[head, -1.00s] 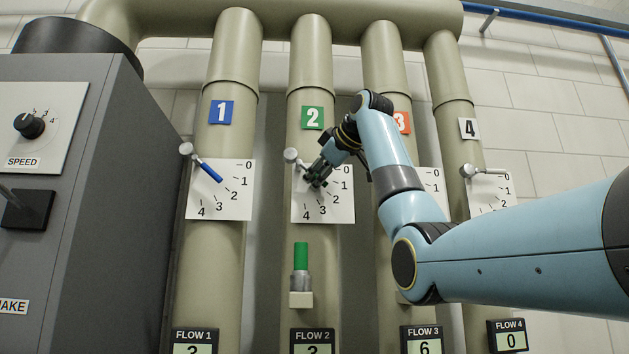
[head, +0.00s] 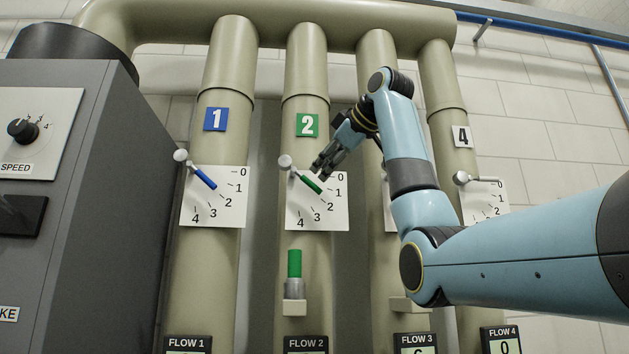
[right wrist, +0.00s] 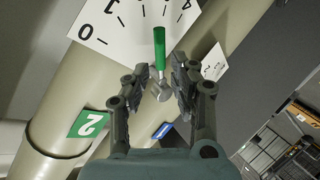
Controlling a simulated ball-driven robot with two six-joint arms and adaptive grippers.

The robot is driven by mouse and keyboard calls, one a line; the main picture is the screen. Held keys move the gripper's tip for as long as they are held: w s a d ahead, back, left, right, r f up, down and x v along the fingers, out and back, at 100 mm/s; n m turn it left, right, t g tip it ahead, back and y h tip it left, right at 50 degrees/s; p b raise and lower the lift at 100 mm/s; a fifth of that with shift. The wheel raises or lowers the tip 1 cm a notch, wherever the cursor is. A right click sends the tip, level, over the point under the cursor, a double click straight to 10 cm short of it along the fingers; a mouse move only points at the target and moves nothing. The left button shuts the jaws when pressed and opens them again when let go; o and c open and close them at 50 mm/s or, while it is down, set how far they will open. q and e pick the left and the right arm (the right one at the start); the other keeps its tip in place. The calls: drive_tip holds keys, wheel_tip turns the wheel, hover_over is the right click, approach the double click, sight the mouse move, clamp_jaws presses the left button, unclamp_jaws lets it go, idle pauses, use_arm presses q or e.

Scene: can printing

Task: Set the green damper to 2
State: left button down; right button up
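The green damper lever (head: 311,185) is on pipe 2, above a white dial plate (head: 296,211) marked 0 to 4. It slants down to the right from its pale pivot; in the head view it points between 1 and 2, nearer 2. My right gripper (head: 318,172) is just above the lever. In the right wrist view the fingers (right wrist: 157,82) are spread apart, with the lever's metal stem and pivot between them in the picture and the green handle (right wrist: 159,46) beyond the tips. Nothing is gripped. My left gripper is out of view.
The blue damper (head: 205,178) is on pipe 1 to the left. Damper 4 (head: 482,179) is at the right; damper 3 is mostly hidden by my right arm. A green-topped fitting (head: 294,264) sits below the dial. The FLOW 2 display (head: 306,344) is cut off.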

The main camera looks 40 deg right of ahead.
drive_tip(key=v, duration=0.5)
